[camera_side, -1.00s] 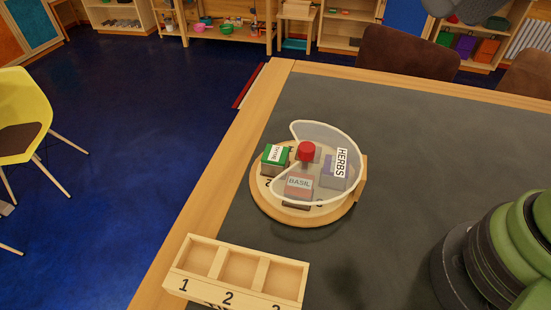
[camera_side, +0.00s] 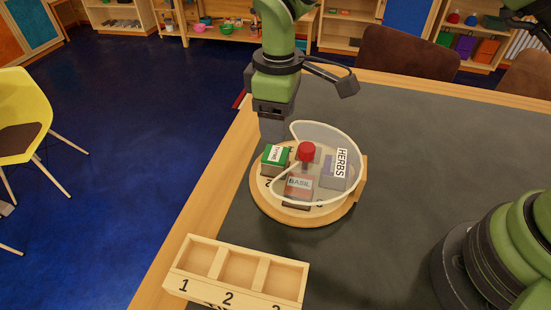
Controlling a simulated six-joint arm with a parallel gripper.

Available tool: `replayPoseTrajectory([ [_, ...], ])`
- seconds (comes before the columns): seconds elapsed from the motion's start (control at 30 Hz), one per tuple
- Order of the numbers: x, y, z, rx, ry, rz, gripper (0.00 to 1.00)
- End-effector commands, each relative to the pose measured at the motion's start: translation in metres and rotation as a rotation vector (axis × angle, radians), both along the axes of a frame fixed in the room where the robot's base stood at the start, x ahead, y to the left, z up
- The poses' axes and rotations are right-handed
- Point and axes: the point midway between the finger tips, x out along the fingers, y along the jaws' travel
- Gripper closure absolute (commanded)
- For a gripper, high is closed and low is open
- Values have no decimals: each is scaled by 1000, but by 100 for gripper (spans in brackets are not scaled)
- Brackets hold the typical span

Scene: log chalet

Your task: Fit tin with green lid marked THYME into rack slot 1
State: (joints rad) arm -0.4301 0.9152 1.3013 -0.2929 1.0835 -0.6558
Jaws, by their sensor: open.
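The tin with the green lid (camera_side: 271,164) stands at the left of a round wooden turntable, in the opening of its clear guard; its white label reads THYME, though small. My gripper (camera_side: 273,132) points down just behind and above this tin, open, with nothing seen between its fingers. The fingers are grey and partly blurred against the floor and table. The wooden rack (camera_side: 236,294) lies at the table's front left. Its slots marked 1 (camera_side: 199,258) and 2 (camera_side: 238,269) are empty.
The turntable (camera_side: 300,216) has a red knob (camera_side: 306,152), a clear curved guard labelled HERBS (camera_side: 341,163), and a tin labelled BASIL (camera_side: 298,186) behind the guard. Another purplish tin (camera_side: 329,174) stands there. The grey table mat (camera_side: 420,150) is clear to the right.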

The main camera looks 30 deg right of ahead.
Motion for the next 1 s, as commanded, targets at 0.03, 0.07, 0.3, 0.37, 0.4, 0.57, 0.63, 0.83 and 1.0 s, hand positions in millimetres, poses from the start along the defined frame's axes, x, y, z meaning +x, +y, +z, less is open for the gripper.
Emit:
replayPoseTrajectory([
  [0.03,-1,0,-9,-2,4,0,39],
  [0.07,-1,-1,-13,-2,5,0,39],
  [0.3,-2,0,-34,-1,2,-2,39],
  [0.37,-3,0,-43,-1,4,-2,39],
  [0.4,-3,1,-50,-1,4,-2,39],
  [0.57,-4,1,-72,-1,2,-3,39],
  [0.63,-4,1,-76,1,1,-2,39],
  [0.83,-3,1,-77,1,-1,-3,39],
  [1.0,-3,1,-77,1,0,-3,69],
])
